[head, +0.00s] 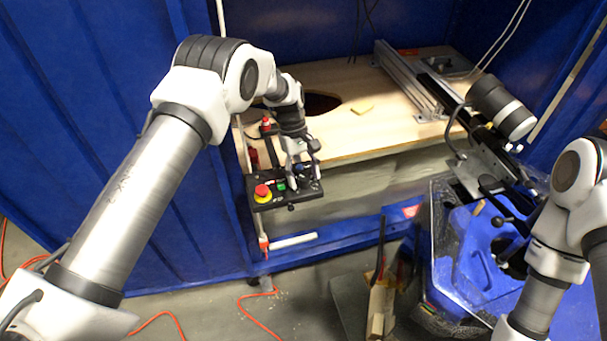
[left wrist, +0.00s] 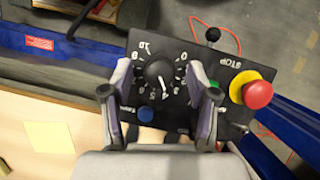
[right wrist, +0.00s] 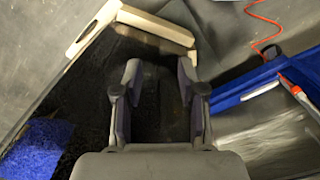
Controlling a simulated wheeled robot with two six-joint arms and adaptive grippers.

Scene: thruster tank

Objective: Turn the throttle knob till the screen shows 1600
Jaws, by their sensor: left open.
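The throttle knob (left wrist: 158,75) is a black round knob with a white pointer, inside a ring of white numbers on the black control panel (left wrist: 190,55). The panel (head: 270,205) also shows in the head view at the front of the wooden bench. My left gripper (left wrist: 160,88) is open, with one finger on each side of the knob; I cannot tell whether they touch it. It shows in the head view (head: 302,165) above the panel. My right gripper (right wrist: 157,85) is open and empty over the floor area. I cannot make out a screen or a reading.
The wooden bench top (head: 375,125) has a yellow note (head: 363,109). A blue tank (head: 480,270) stands at right.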

